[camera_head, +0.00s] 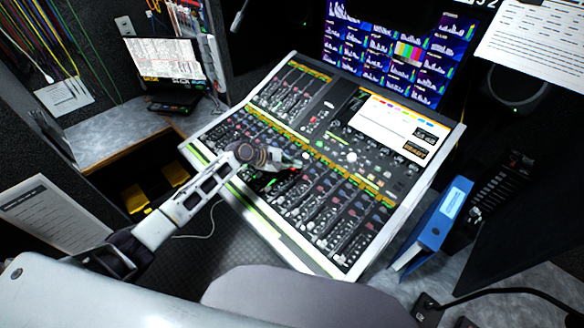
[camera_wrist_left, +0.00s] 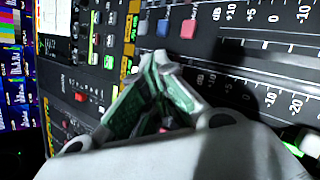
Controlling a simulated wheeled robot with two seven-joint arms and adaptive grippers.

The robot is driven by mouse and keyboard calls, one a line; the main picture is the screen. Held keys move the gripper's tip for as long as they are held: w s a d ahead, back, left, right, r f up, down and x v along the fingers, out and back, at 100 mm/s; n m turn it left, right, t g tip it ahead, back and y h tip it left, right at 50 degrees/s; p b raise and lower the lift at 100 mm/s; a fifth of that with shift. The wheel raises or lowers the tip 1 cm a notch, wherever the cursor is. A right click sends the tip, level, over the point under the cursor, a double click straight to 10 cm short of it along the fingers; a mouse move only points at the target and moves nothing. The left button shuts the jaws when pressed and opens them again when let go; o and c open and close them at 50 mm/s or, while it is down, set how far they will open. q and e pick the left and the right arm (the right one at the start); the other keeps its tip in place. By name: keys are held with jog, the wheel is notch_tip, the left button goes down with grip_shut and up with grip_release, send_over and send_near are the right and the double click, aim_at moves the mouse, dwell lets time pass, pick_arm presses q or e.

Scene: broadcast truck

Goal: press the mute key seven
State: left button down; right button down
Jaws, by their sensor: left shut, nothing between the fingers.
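The mixing console (camera_head: 222,142) fills the middle of the head view, with rows of faders, small keys and a yellow-green label strip. My left gripper (camera_head: 303,162) is shut and empty, low over the middle of the console near that strip. Whether the tips touch a key cannot be told. Key numbers are too small to read, so key seven cannot be picked out. My right gripper is not in view.
A monitor wall (camera_head: 395,50) stands behind the console. A blue binder (camera_head: 437,232) stands to its right, and a laptop (camera_head: 165,62) is on the left desk. A grey rounded shape (camera_head: 300,298) lies in front. The console's raised screen (camera_head: 385,125) is at the back right.

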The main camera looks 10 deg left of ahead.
aim_at(291, 173)
pick_arm(q)
jog(key=shift+f, duration=0.2)
dwell(0.4)
jog(key=shift+r, duration=0.1)
jog(key=shift+s+r+p, duration=0.1)
jog(key=shift+r+p, duration=0.7)
jog(key=shift+p, duration=0.4)
jog(key=shift+s+a+r+p, duration=0.1)
jog(key=shift+r+p, duration=0.7)
jog(key=shift+p, duration=0.1)
jog(key=shift+s+a+r+p, duration=0.1)
jog(key=shift+r+p, duration=0.65)
jog(key=shift+p, duration=0.1)
jog(key=shift+s+a+r+p, duration=0.15)
jog(key=shift+r+p, duration=0.35)
jog(key=shift+r, duration=0.95)
